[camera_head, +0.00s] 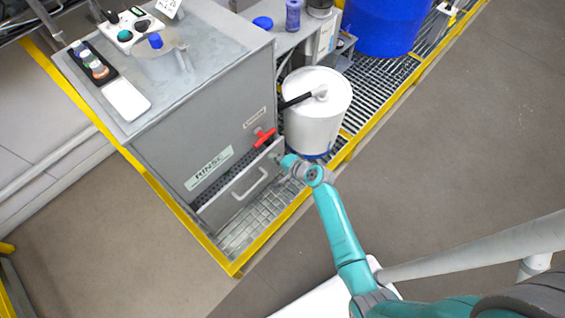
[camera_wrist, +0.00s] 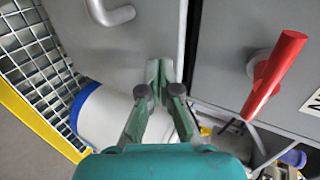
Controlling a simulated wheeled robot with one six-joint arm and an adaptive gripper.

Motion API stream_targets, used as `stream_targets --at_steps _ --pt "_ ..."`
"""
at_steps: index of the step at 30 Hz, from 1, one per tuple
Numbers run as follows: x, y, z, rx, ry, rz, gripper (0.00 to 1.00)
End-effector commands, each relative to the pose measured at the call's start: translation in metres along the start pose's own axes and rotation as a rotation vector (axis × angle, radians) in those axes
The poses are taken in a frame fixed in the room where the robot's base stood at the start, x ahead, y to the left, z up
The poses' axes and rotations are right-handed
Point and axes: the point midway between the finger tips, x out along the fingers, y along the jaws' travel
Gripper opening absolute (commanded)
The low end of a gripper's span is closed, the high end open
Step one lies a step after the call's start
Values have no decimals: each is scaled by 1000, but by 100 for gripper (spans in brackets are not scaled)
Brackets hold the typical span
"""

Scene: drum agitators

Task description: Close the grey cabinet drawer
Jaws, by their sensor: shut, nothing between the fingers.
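The grey cabinet (camera_head: 215,115) stands left of centre in the head view, with a RINSE label on its front. Its low drawer (camera_head: 238,192) has a pale bar handle (camera_head: 250,183) and stands out a little, with a dark slotted strip showing above its front. In the wrist view the drawer front (camera_wrist: 145,45) fills the upper middle, with part of its handle (camera_wrist: 110,12) at top. My gripper (camera_head: 286,161) is shut and empty at the drawer's right end. In the wrist view its fingertips (camera_wrist: 163,72) overlap the drawer front's edge; I cannot tell whether they touch.
A red valve handle (camera_head: 264,137) sticks out above the drawer, close to my gripper; it also shows in the wrist view (camera_wrist: 275,72). A white drum (camera_head: 318,118) stands just right of the cabinet. A yellow-edged grating (camera_head: 262,215) lies below. Floor at right is clear.

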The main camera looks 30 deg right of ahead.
Motion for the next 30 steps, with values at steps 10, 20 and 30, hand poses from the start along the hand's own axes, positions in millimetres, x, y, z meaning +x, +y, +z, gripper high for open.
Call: stream_targets --at_steps 10,20,30 --pt "7 -4 0 0 0 0 0" --pt "26 -16 0 -3 -1 -1 0" --pt "53 -31 0 0 0 0 0"
